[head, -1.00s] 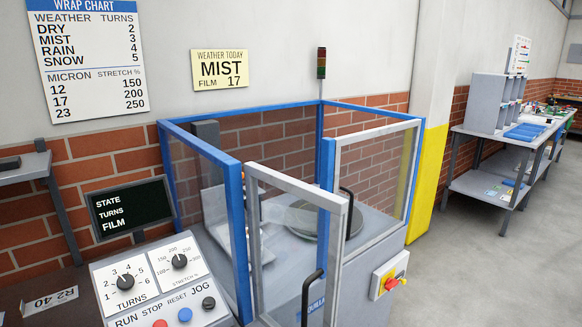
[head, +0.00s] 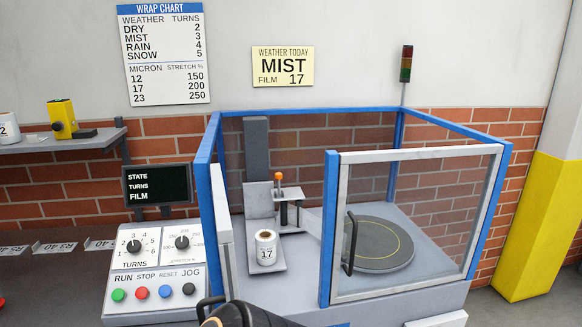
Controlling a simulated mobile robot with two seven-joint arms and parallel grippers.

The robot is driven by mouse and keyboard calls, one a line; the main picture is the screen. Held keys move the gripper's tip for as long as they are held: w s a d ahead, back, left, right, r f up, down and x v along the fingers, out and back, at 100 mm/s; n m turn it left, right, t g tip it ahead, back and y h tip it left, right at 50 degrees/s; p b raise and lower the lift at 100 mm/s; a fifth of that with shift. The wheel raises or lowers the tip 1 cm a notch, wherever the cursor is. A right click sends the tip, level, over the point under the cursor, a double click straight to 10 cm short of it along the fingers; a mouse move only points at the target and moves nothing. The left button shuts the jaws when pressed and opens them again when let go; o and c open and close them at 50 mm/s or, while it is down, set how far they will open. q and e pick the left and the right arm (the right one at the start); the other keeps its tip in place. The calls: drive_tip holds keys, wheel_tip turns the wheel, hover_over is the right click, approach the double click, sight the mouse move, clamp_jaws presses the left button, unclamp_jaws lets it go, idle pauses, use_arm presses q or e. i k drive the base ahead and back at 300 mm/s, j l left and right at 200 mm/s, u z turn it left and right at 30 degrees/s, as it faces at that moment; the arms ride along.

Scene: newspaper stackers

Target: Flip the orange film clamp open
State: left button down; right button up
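The orange film clamp (head: 278,178) shows as an orange knob on a short upright stem, above a small grey bracket (head: 289,197) inside the blue-framed wrapper cabinet. A white film roll (head: 266,248) marked 17 stands upright on a grey plate just below and in front of it. A grey column rises behind the clamp. Nothing touches the knob. A dark piece of one of my arms shows at the bottom edge, below the cabinet opening; I cannot tell which arm. No fingertips of either gripper can be made out.
The left door (head: 226,265) stands open, almost edge-on. The right glazed door (head: 410,220) is at the front, with a black handle (head: 350,243). A round turntable (head: 372,245) lies behind it. The control panel (head: 155,275) is left; a shelf (head: 60,143) holds a yellow device (head: 62,118).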

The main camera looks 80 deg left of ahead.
sight(278, 176)
drive_tip(key=i+u, duration=0.6)
drive_tip(key=u, duration=0.15)
drive_tip(key=i+l+u, duration=0.1)
drive_tip(key=i+u, duration=0.3)
drive_tip(key=i+j+u, duration=0.15)
drive_tip(key=u, duration=0.3)
drive_tip(key=i+u, duration=0.45)
drive_tip(key=k+j, duration=0.05)
drive_tip(key=k, duration=0.05)
